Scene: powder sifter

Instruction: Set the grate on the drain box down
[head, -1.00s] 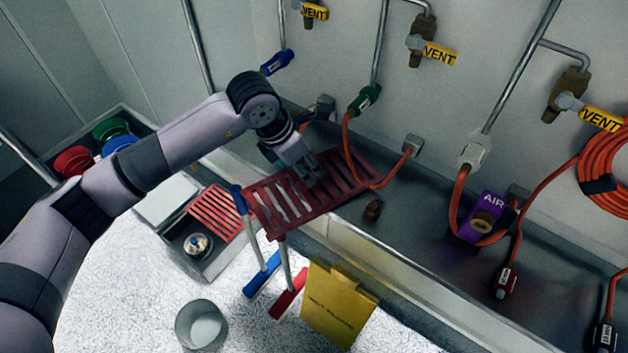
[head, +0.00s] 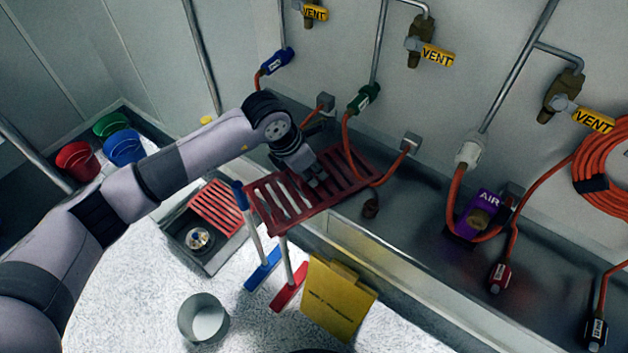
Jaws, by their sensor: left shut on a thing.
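My left gripper (head: 309,174) is shut on a red slatted grate (head: 272,213), gripping it between its slats near the middle. The grate looks roughly level and overlaps the front edge of the dark trough in the picture; whether it touches the trough cannot be told. The drain box (head: 212,264) is an open metal box at the left, below my forearm. A second red slatted piece (head: 217,207) covers its back part, and a round pale fitting (head: 198,240) shows inside its open front part. My right gripper is not in view.
Orange hoses (head: 382,180) hang close to the grate. Coloured buckets (head: 124,148) stand at far left.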

